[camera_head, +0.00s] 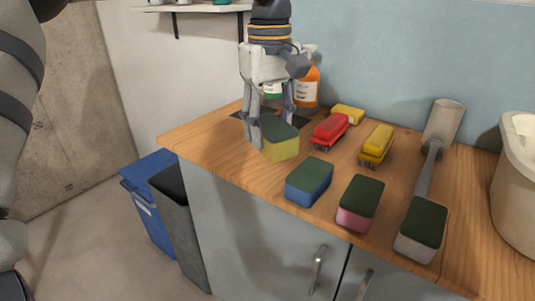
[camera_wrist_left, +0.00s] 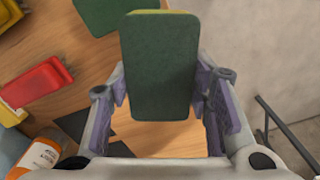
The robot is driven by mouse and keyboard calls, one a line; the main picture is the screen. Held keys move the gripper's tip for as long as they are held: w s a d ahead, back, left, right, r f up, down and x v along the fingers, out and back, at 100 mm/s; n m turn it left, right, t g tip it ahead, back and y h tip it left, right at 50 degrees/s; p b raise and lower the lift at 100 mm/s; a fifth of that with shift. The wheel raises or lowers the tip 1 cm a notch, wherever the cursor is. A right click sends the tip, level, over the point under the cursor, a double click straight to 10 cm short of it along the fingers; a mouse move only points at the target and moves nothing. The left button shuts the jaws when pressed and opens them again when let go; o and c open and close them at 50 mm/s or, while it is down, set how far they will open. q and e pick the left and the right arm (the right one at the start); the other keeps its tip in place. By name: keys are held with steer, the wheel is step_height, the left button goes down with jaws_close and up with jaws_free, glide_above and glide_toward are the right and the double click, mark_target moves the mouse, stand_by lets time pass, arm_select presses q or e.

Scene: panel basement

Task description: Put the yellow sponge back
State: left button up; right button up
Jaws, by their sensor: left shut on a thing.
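The yellow sponge (camera_head: 283,148), with a dark green top, is at the left end of the wooden counter. My left gripper (camera_head: 268,131) points down over it and is shut on it. In the left wrist view, the sponge's green face (camera_wrist_left: 160,68) fills the space between the two fingers (camera_wrist_left: 160,95), with a thin yellow edge at its far end. I cannot tell whether its underside touches the counter. My right gripper is not in view.
Blue (camera_head: 309,183), pink (camera_head: 359,204) and grey (camera_head: 420,231) sponges with green tops line the counter's front. Behind are a red brush (camera_head: 329,130), yellow brush (camera_head: 376,145) and orange bottle (camera_head: 308,88). Dark patches mark the wood near the gripper. Bins (camera_head: 150,205) stand left below.

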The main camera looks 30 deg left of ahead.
arm_select(q)
steer(key=w+a+f, duration=0.1)
steer(key=f, duration=0.1)
steer(key=w+a+f, duration=0.1)
steer(key=f, duration=0.1)
steer(key=w+a+f, duration=0.1)
steer(key=f, duration=0.1)
steer(key=shift+f, duration=1.25)
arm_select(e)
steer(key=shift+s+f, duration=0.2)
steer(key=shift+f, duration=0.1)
arm_select(q)
steer(key=shift+f, duration=0.15)
steer(key=o, duration=1.1)
step_height(320, 180, up, 12)
steer(key=shift+r+b, duration=0.2)
steer(key=shift+b, duration=0.25)
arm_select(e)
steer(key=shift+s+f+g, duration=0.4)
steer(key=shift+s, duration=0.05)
